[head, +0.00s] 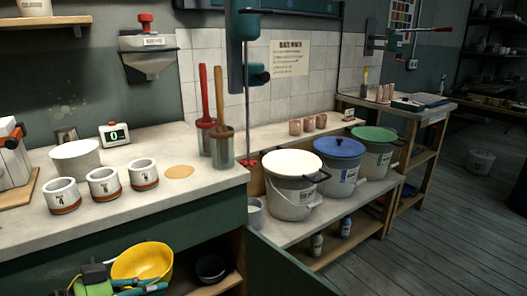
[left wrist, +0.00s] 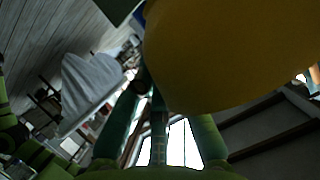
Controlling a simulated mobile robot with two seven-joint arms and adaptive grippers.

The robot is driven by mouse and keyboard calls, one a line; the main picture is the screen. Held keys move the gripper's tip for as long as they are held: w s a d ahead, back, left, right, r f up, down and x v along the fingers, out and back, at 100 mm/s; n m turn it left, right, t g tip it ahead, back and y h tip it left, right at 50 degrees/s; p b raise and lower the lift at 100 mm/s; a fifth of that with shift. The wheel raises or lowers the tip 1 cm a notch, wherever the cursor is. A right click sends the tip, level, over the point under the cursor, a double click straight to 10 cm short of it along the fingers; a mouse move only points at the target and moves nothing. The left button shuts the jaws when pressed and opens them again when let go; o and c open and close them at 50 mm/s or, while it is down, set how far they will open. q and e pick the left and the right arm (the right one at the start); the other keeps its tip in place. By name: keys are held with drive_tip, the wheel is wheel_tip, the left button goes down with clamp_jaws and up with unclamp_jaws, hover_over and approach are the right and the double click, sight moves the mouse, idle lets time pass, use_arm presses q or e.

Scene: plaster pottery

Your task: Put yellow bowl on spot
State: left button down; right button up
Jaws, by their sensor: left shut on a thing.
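The yellow bowl (head: 143,258) is low at the bottom left of the head view, below the countertop. My left gripper (head: 140,287), with teal fingers, is shut on it at its near lower side. In the left wrist view the yellow bowl (left wrist: 235,45) fills the upper right, past the fingers of my left gripper (left wrist: 160,105). The spot, a flat tan disc (head: 180,171), lies bare on the countertop, above and right of the bowl in the picture. My right gripper is not in view.
Three labelled cups (head: 103,182) and a white bowl (head: 76,158) stand left of the spot. Tool jars (head: 220,148) stand right behind it. The counter's front edge (head: 150,222) lies between bowl and spot. A dark bowl (head: 210,268) sits on the shelf below.

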use_arm(q)
drive_tip(key=s+r+m+g, duration=0.1)
drive_tip(key=s+r, duration=0.2)
drive_tip(key=s, duration=0.3)
drive_tip(key=d+r+p, duration=0.3)
drive_tip(key=r+p, duration=0.7)
drive_tip(key=p, duration=0.5)
drive_tip(key=shift+r+h+p, duration=0.3)
drive_tip(key=shift+r+h, duration=0.1)
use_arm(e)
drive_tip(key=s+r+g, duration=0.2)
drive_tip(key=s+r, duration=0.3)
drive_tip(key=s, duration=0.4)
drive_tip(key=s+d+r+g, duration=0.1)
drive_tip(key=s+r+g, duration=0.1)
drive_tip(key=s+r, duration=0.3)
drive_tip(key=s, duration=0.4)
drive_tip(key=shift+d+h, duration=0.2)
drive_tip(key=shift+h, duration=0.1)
use_arm(q)
drive_tip(key=shift+d, duration=0.1)
